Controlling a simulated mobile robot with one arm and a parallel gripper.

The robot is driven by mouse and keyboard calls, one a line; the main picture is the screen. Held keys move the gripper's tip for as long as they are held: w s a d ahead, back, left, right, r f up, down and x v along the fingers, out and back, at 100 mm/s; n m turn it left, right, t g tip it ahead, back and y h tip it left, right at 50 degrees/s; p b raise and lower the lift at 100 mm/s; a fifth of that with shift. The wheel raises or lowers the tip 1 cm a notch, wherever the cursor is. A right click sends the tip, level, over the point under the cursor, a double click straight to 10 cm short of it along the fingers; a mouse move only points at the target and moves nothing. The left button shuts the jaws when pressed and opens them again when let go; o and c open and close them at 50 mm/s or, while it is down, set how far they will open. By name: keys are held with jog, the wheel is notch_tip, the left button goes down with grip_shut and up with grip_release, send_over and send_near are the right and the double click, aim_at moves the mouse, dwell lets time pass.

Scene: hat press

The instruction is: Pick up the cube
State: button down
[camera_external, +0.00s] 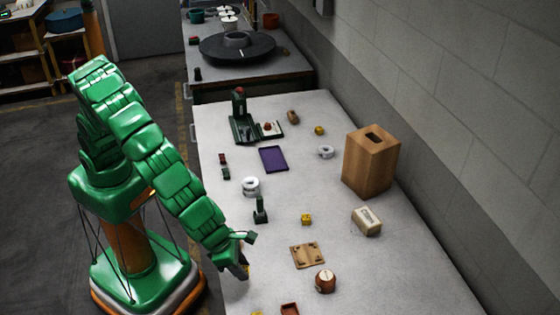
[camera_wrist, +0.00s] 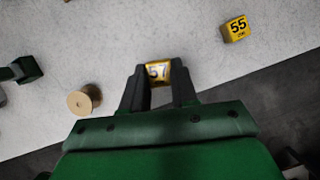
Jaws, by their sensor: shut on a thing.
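My gripper (camera_external: 243,254) is low at the left edge of the pale table, in the front part of the external view. In the wrist view its two dark fingers (camera_wrist: 158,92) are shut on a yellow cube (camera_wrist: 158,72) marked 57, one finger on each side. A little of the cube's yellow (camera_external: 247,268) shows beside the fingers in the external view. I cannot tell whether it touches the table. A second yellow cube (camera_wrist: 235,28), marked 55, lies apart at the upper right of the wrist view.
A brass-coloured cylinder (camera_wrist: 85,100) stands left of my gripper in the wrist view. On the table are a small green press (camera_external: 260,210), a wooden plate (camera_external: 308,255), a brown round pot (camera_external: 325,281), another yellow cube (camera_external: 306,219) and a wooden box (camera_external: 371,160).

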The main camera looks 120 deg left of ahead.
jog(key=s+a+r, duration=0.2)
jog(key=s+r, duration=0.5)
jog(key=s, duration=0.5)
jog(key=shift+r, duration=0.4)
